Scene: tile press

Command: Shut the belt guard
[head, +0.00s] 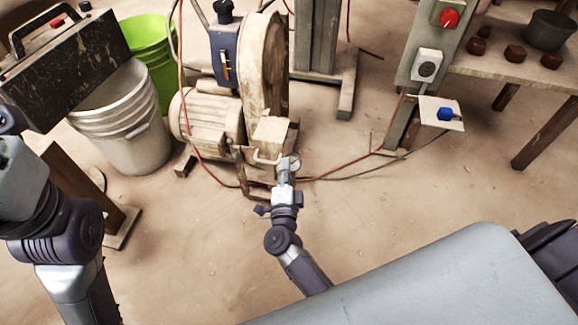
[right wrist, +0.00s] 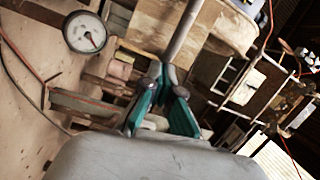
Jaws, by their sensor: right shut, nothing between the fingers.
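The belt guard appears to be the tall, rounded, worn beige housing (head: 262,65) beside the motor in the head view. I cannot tell for sure how far it stands open. My right gripper (head: 286,166) is at the low front of the machine, by a small beige box with a pale handle (head: 266,158). In the right wrist view its teal fingers (right wrist: 162,82) are together and hold nothing. A grey bar (right wrist: 185,32) shows just beyond them; whether they touch it is unclear. My left arm shows at the left edge, but its gripper does not.
The ribbed motor (head: 205,122) and a white bucket (head: 125,125) stand left. A post with a red knob (head: 449,18) and a table stand right. Cables cross the floor, which is open in front.

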